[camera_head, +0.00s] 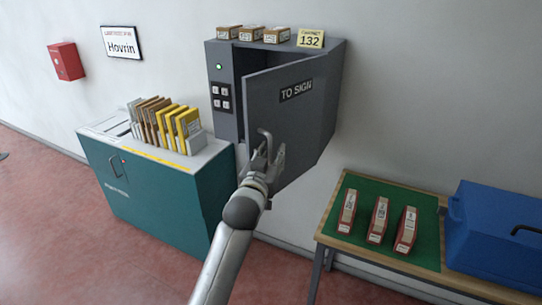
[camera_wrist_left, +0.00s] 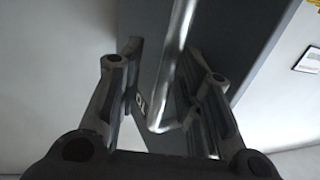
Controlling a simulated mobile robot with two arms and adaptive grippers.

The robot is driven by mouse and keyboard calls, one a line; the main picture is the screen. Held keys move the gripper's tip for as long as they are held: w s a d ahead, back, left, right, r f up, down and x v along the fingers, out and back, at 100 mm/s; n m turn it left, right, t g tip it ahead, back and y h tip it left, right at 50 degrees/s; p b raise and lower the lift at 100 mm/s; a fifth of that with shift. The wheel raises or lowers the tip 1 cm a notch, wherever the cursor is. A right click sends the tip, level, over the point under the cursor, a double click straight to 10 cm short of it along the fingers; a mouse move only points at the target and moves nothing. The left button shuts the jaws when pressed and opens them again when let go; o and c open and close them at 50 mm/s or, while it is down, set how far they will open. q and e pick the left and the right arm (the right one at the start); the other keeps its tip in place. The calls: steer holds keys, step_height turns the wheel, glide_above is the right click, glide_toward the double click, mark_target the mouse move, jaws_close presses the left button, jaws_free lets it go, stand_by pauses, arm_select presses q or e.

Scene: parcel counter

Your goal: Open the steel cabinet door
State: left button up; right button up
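The grey steel cabinet (camera_head: 223,125) hangs on the wall. Its door (camera_head: 308,115), labelled "TO SIGN", stands partly open, swung out from the left edge, with a dark gap into the inside. A bent metal handle (camera_head: 266,137) is on the door's free side. My left gripper (camera_head: 268,158) is at this handle. In the left wrist view the bright handle bar (camera_wrist_left: 176,60) runs between the two fingers of my left gripper (camera_wrist_left: 163,85), which stand apart with gaps beside the bar. My right gripper is not in view.
Small boxes (camera_head: 250,33) and a "132" sign (camera_head: 310,38) stand on the cabinet. A teal counter (camera_head: 160,195) with upright envelopes is at the left. A wooden table (camera_head: 335,215) with red-and-white boxes and a blue case (camera_head: 497,235) is at the right.

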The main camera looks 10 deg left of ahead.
arm_select(q)
steer(key=shift+a+f, duration=0.1)
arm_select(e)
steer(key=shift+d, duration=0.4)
arm_select(q)
steer(key=shift+s+a, duration=0.1)
steer(key=shift+s, duration=0.4)
steer(key=s+a, duration=0.1)
steer(key=s, duration=1)
steer(key=shift+a, duration=0.35)
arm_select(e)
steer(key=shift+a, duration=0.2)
arm_select(q)
steer(key=shift+w, duration=0.1)
